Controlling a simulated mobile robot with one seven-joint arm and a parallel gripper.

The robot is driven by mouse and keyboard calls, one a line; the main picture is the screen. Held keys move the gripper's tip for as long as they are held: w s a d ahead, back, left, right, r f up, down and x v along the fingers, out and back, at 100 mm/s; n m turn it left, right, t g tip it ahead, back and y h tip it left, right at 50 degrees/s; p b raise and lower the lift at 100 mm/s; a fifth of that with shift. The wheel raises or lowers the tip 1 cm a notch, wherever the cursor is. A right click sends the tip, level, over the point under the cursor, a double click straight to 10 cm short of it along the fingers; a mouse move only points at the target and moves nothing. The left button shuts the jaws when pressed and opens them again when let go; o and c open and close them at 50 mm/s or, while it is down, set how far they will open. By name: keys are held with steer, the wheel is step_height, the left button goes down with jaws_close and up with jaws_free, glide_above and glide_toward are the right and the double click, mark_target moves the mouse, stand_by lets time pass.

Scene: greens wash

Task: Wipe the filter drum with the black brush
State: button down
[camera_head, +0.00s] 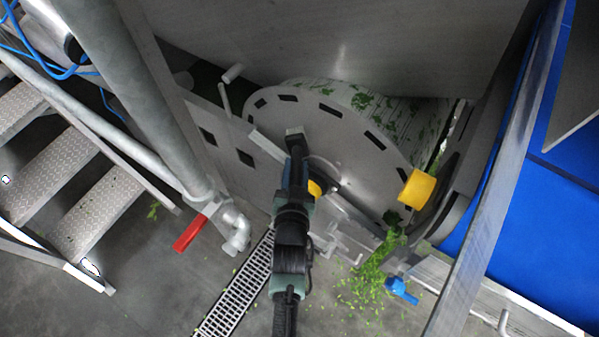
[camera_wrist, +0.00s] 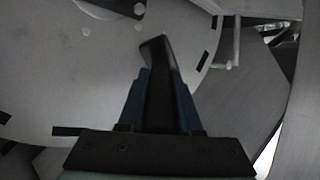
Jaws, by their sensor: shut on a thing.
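The filter drum shows in the head view as a grey slotted end disc (camera_head: 345,140) with a pale curved surface behind it (camera_head: 400,108), speckled with green leaf bits. My gripper (camera_head: 296,160) is in front of the disc, left of its centre. It is shut on a dark, slim thing that looks like the black brush (camera_wrist: 160,85), which points away from me between the jaws in the wrist view. The disc (camera_wrist: 60,65) fills the left of that view. I cannot tell whether the brush touches it. The brush's bristles cannot be made out.
A yellow part (camera_head: 417,189) sits at the disc's right edge. A heap of greens (camera_head: 375,270) lies on the floor beside a blue valve handle (camera_head: 401,290). A red handle (camera_head: 190,232), a floor grate (camera_head: 235,295) and metal steps (camera_head: 60,165) are to the left.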

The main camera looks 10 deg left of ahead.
steer(key=shift+w, duration=0.1)
steer(key=shift+a+f+b, duration=0.15)
steer(key=shift+f+b, duration=0.05)
steer(key=shift+b, duration=0.8)
steer(key=shift+w+a+b, duration=0.15)
steer(key=shift+a+b, duration=0.15)
steer(key=shift+b, duration=0.4)
steer(key=shift+a+r, duration=0.25)
